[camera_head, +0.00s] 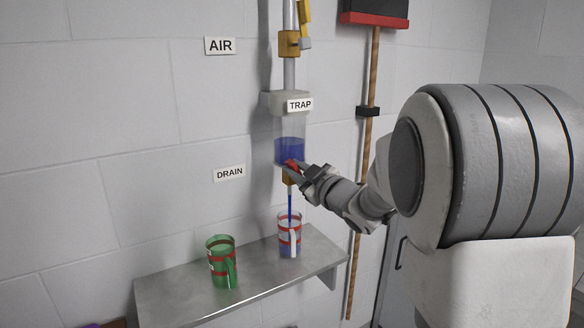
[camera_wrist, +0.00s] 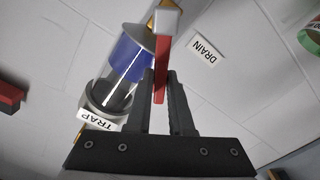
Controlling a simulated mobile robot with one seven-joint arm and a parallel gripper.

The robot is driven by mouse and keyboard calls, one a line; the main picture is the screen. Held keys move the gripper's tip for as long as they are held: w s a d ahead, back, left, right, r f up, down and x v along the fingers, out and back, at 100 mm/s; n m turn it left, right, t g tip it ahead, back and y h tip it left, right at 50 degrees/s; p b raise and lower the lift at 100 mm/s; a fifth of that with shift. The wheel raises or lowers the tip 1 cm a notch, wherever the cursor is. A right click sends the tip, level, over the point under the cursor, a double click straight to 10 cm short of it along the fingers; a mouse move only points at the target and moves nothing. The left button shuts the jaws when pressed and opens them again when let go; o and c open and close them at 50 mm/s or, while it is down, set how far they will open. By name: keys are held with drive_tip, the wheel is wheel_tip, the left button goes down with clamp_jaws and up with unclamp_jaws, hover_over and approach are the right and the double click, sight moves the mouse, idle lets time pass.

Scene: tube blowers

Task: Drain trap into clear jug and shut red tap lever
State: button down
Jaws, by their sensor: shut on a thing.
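The trap (camera_head: 291,127) is a clear bowl on the wall, its lower part filled with blue liquid. It also shows in the wrist view (camera_wrist: 128,62), turned over. Below it is a brass drain tap (camera_head: 290,178) with a red lever (camera_wrist: 163,62). My gripper (camera_wrist: 160,85) is shut on the red lever; in the head view the gripper (camera_head: 303,168) partly covers it. A thin blue stream (camera_head: 290,205) falls from the tap into the clear jug (camera_head: 289,240), which has red bands and stands upright on the shelf. Some blue liquid shows in the jug.
The metal shelf (camera_head: 180,290) also holds a green jug (camera_head: 222,268) with red bands, left of the clear one. Labels read AIR, TRAP and DRAIN (camera_head: 229,173). A broom (camera_head: 368,130) hangs on the wall right of the trap. A yellow lever (camera_head: 304,12) is above.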

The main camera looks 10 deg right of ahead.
drive_tip(key=shift+w+d+r+m, duration=0.1)
drive_tip(key=shift+d+r+m, duration=0.1)
drive_tip(key=shift+m, duration=0.3)
drive_tip(key=c, duration=0.9)
unclamp_jaws()
drive_tip(key=shift+d, duration=0.1)
drive_tip(key=v, duration=1.7)
drive_tip(key=shift+s+p, duration=0.2)
drive_tip(key=shift+p, duration=0.2)
